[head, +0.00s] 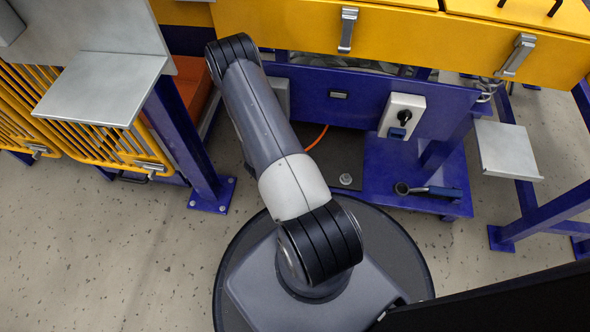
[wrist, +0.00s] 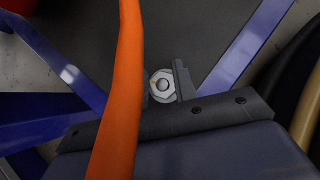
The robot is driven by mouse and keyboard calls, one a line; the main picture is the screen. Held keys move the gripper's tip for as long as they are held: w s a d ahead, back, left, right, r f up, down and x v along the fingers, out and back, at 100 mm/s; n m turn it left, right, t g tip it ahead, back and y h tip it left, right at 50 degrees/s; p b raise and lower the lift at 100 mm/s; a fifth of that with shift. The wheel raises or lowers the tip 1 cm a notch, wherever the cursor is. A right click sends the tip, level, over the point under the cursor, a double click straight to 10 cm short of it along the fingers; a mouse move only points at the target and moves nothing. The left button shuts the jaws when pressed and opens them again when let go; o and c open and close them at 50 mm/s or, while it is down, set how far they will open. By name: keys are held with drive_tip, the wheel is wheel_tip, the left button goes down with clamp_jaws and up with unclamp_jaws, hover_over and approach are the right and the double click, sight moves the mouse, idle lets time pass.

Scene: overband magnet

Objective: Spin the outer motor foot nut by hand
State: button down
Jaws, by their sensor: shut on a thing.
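The motor foot nut (wrist: 163,84), a pale metal hexagon with a washer, sits between the two dark fingers of my gripper (wrist: 164,76) in the wrist view. My gripper is shut on it. An orange cable (wrist: 124,80) crosses close in front of the camera and hides most of the left finger. In the head view my own arm hides the gripper. A small round metal fastener (head: 346,179) shows on the dark plate there; I cannot tell whether it is another nut.
A wrench with a dark blue handle (head: 440,191) lies on the blue shelf (head: 395,165). A grey switch box (head: 402,112) is above it. Blue legs (head: 190,145) and yellow guards (head: 85,120) stand at left. A pale metal plate (head: 507,150) sticks out at right. The front floor is open.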

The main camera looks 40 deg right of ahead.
drive_tip(key=shift+f, duration=0.1)
drive_tip(key=shift+s+n+t+b, duration=0.1)
drive_tip(key=shift+n+t+b, duration=0.6)
drive_tip(key=shift+n+b, duration=0.45)
drive_tip(key=shift+n, duration=0.25)
drive_tip(key=shift+n+t+y, duration=0.3)
drive_tip(key=shift+n+t, duration=0.5)
drive_tip(key=shift+n, duration=0.2)
drive_tip(key=c, duration=1)
unclamp_jaws()
drive_tip(key=shift+c, duration=0.2)
drive_tip(key=p+v, duration=0.4)
drive_tip(key=v, duration=0.7)
drive_tip(key=shift+d, duration=0.1)
